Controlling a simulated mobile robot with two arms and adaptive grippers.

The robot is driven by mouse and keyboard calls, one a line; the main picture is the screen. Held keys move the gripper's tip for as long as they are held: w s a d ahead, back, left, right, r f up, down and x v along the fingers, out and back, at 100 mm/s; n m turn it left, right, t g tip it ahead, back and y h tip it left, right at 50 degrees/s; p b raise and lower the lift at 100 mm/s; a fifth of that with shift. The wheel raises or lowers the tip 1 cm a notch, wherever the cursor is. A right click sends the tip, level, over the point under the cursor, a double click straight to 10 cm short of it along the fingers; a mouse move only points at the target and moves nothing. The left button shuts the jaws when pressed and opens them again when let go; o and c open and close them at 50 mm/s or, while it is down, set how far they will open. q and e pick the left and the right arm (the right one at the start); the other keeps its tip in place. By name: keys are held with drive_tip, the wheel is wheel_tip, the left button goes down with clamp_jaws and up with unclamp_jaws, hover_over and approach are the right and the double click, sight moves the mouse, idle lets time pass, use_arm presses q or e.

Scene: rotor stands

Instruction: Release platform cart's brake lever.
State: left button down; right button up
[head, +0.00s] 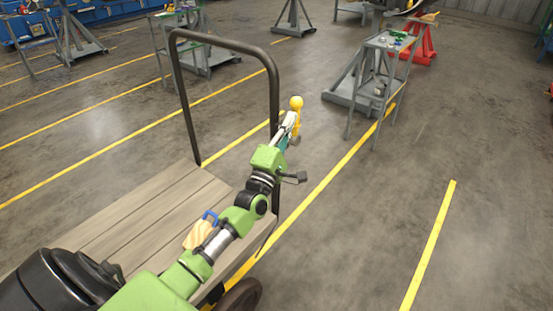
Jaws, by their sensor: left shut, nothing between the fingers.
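The platform cart (150,215) has a wooden deck and a dark tubular push handle (271,90) at its far end. A yellow lever with a round knob (296,103) shows just right of the handle's right post; I take it for the brake lever. My left arm reaches across the deck from the lower left. My left gripper (290,124) is shut and empty, close beside the yellow lever. I cannot tell whether they touch. The lever's lower part is hidden behind the gripper. My right gripper is out of view.
A small tan item with a blue handle (209,215) shows on the deck, partly hidden by my arm. A grey stand (385,75) with small parts on top is beyond the cart to the right. Floor to the right is clear, with yellow lines (430,245).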

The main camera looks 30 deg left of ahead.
use_arm(q)
drive_tip(key=shift+r, duration=0.2)
drive_tip(key=v, duration=1.2)
drive_tip(key=shift+f, duration=0.15)
